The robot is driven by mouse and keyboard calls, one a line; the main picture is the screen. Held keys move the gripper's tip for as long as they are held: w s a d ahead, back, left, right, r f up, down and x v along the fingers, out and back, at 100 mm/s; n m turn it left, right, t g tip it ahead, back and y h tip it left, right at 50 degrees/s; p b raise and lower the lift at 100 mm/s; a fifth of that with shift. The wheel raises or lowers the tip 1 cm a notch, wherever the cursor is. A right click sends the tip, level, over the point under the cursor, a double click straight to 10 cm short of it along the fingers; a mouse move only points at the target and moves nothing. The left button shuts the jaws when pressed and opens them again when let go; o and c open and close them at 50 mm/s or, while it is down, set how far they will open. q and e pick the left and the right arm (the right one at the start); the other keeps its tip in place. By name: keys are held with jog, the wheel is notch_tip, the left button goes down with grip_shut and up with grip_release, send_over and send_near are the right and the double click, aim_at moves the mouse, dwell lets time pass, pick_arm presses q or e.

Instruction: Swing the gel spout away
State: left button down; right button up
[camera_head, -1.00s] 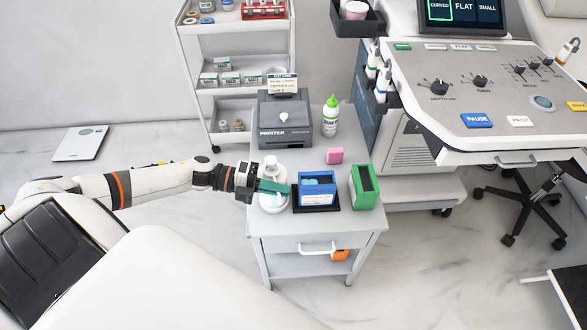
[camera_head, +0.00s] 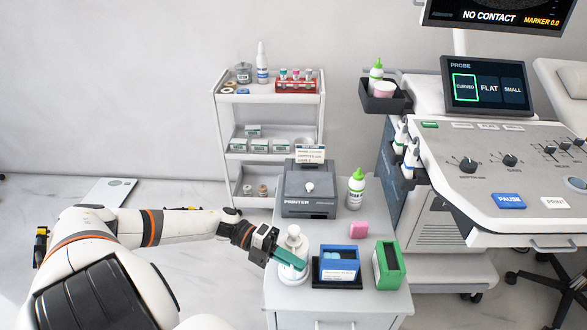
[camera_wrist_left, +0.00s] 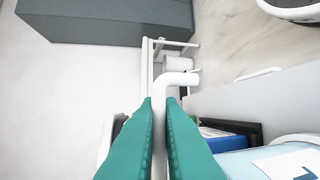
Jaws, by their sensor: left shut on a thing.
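A white gel pump (camera_head: 293,243) stands at the left edge of the small white cart, on a round white base. In the left wrist view its white spout (camera_wrist_left: 177,79) bends to the right at the top. My left gripper (camera_head: 302,264) has teal fingers and reaches in from the left against the pump. In the left wrist view the fingers (camera_wrist_left: 161,118) are shut on the spout's white stem, one on each side. My right gripper is not in view.
The ultrasound console (camera_head: 480,185) stands to the right. A shelf trolley (camera_head: 270,110) stands behind.

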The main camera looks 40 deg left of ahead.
pick_arm(q)
jog(key=c, duration=1.6)
grip_release()
jog(key=shift+o, duration=0.2)
jog(key=v, duration=1.2)
jog(key=shift+a, duration=0.1)
